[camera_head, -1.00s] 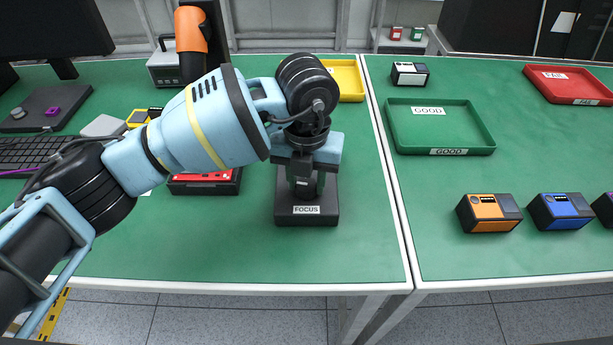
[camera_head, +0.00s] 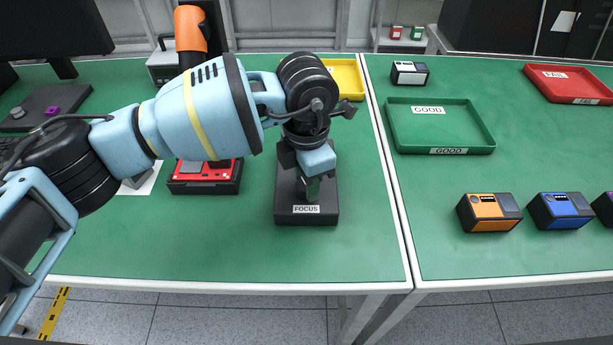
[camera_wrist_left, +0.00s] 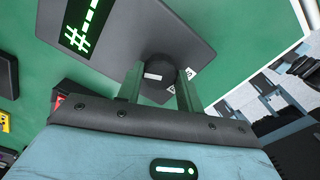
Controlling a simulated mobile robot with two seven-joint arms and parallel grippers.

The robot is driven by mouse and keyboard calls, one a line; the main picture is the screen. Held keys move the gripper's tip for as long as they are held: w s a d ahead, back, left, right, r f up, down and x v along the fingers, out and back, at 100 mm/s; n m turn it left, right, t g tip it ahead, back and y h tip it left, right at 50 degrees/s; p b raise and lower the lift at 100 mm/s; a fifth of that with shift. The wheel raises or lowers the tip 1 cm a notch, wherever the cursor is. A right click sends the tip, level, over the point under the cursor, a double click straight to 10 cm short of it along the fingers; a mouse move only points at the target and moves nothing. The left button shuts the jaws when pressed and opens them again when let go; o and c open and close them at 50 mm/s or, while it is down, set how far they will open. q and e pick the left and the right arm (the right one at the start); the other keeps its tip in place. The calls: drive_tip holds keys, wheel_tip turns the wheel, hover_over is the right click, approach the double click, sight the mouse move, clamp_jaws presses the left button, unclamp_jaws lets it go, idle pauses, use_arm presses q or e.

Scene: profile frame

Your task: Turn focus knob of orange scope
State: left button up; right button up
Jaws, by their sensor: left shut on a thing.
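The black focus box (camera_head: 325,213) with a "FOCUS" label stands on the green bench in front of me. My left gripper (camera_head: 309,190) points down over it and hides most of its top. In the left wrist view a round dark knob (camera_wrist_left: 158,68) with a white mark sits between the two green fingers of my left gripper (camera_wrist_left: 160,80), which is shut on it. The box's dark top (camera_wrist_left: 185,25) and a lit green display (camera_wrist_left: 85,22) also show there. An orange scope-like part (camera_head: 190,30) on a dark post stands at the back left. My right gripper is not in view.
A red-topped device (camera_head: 205,178) lies left of the focus box. A yellow tray (camera_head: 350,80) is behind. Across the bench gap are a green "GOOD" tray (camera_head: 440,125), a red "FAIL" tray (camera_head: 570,82), an orange box (camera_head: 488,213) and a blue box (camera_head: 560,212).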

use_arm(q)
drive_tip(key=m, duration=0.3)
drive_tip(key=shift+m+b, duration=0.4)
drive_tip(key=m+b, duration=0.1)
drive_tip(key=m, duration=0.2)
drive_tip(key=shift+f, duration=0.1)
drive_tip(key=shift+m+b, duration=0.5)
drive_tip(key=shift+m, duration=1.3)
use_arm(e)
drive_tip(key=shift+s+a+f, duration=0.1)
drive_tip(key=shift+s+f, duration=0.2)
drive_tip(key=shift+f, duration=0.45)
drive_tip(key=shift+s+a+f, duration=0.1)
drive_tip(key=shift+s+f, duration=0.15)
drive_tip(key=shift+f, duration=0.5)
use_arm(q)
drive_tip(key=o, duration=1)
drive_tip(key=shift+r, duration=0.2)
drive_tip(key=shift+r, duration=3.85)
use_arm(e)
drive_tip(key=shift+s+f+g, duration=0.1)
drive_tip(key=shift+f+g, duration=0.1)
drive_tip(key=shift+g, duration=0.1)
